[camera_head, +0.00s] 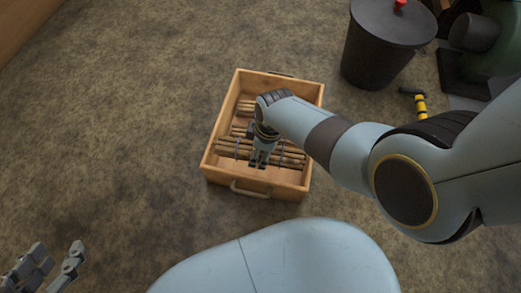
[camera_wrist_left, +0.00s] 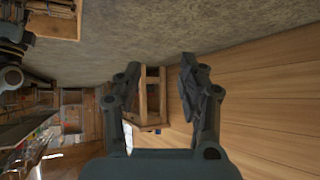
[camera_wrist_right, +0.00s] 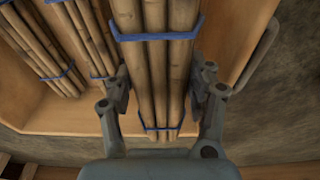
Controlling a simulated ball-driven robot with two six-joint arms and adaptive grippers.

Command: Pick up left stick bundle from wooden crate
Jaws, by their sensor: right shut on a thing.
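The wooden crate (camera_head: 214,148) stands on the floor in the middle of the head view and holds several stick bundles. My right gripper (camera_head: 261,157) reaches down into the crate from the right. In the right wrist view its fingers (camera_wrist_right: 160,95) are shut on a stick bundle (camera_wrist_right: 153,65) tied with blue bands, one finger on each side. Other stick bundles (camera_wrist_right: 40,45) lie beside it in the crate (camera_wrist_right: 80,112). My left gripper (camera_head: 50,268) is open and empty at the lower left, away from the crate. Its spread fingers also show in the left wrist view (camera_wrist_left: 158,95).
A dark lidded bin (camera_head: 385,45) with a red knob stands at the upper right of the crate. A yellow-and-black tool (camera_head: 420,105) lies near it. The carpeted floor left of the crate is clear. A wooden stool-like frame (camera_wrist_left: 150,100) shows beyond my left gripper.

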